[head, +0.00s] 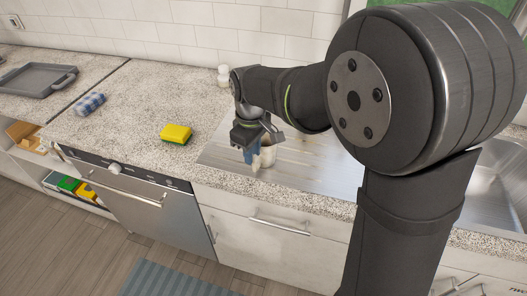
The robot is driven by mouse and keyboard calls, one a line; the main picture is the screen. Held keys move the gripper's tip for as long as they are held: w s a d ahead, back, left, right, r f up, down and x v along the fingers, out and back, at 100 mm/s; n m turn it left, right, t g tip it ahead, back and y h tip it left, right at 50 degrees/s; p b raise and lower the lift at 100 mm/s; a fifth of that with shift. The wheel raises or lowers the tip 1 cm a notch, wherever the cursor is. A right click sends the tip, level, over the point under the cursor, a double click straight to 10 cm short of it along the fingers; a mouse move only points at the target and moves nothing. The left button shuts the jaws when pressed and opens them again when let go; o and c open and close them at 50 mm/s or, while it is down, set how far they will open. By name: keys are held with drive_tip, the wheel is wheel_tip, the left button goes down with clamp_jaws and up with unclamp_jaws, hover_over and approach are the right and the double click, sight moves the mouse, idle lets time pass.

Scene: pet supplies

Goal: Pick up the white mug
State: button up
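My gripper (251,155) points down over the steel drainboard beside the sink. A small whitish object (266,158) is right at its fingers, mostly hidden by them; it may be the white mug, but its shape and handle cannot be made out. Something bluish shows at the fingers too. I cannot tell whether the fingers touch the object or how far apart they are. Another small white item (224,76) stands at the back against the tiled wall, partly behind my arm; it is too small to identify surely.
A yellow-green sponge (176,134) lies on the speckled counter (140,95), left of the drainboard (310,165). A blue checked cloth (89,104) and a grey tray (35,80) are farther left. The sink (497,180) is at right. The counter between cloth and wall is clear.

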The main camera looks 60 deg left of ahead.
sight(254, 166)
drive_tip(key=shift+d+f, duration=0.15)
drive_tip(key=shift+f, duration=1.25)
drive_tip(key=shift+d+f, duration=0.1)
drive_tip(key=shift+f, duration=1.25)
drive_tip(key=shift+c, duration=0.2)
clamp_jaws()
